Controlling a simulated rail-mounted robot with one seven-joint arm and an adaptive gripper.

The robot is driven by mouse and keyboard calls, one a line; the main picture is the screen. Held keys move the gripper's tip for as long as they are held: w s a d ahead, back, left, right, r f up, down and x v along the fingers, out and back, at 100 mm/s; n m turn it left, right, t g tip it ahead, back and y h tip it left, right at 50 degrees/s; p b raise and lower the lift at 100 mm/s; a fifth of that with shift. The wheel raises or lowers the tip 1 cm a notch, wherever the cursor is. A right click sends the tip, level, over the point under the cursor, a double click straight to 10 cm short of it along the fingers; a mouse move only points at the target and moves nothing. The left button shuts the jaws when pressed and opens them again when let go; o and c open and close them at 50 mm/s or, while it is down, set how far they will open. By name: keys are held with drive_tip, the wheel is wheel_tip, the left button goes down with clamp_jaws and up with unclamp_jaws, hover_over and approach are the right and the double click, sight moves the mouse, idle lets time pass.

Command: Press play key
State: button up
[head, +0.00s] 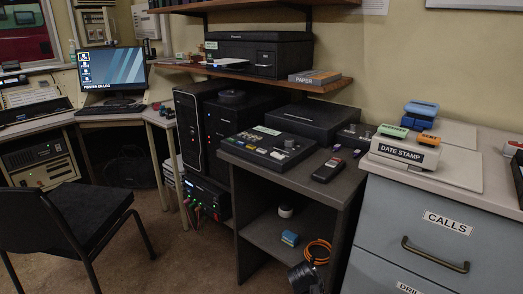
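A dark control deck (300,148) with rows of small pale, coloured and dark keys and a light-coloured knob lies on the dark desk in the middle of the head view. The key labels are too small to read, so I cannot tell which one is the play key. A dark jointed shape (306,276) at the bottom edge, in front of the low shelf, may be my gripper. It is small and cut off by the frame, and its fingers are not clear. It is apart from the deck and well below it.
A black box (305,121) stands behind the deck. A dark handheld device (327,170) lies right of it. A cabinet (425,222) with a date stamp (404,151) on top is at right. A shelf with a printer (258,54) hangs above. A chair (75,215) stands at left.

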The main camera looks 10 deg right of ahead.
clamp_jaws()
idle(1.1)
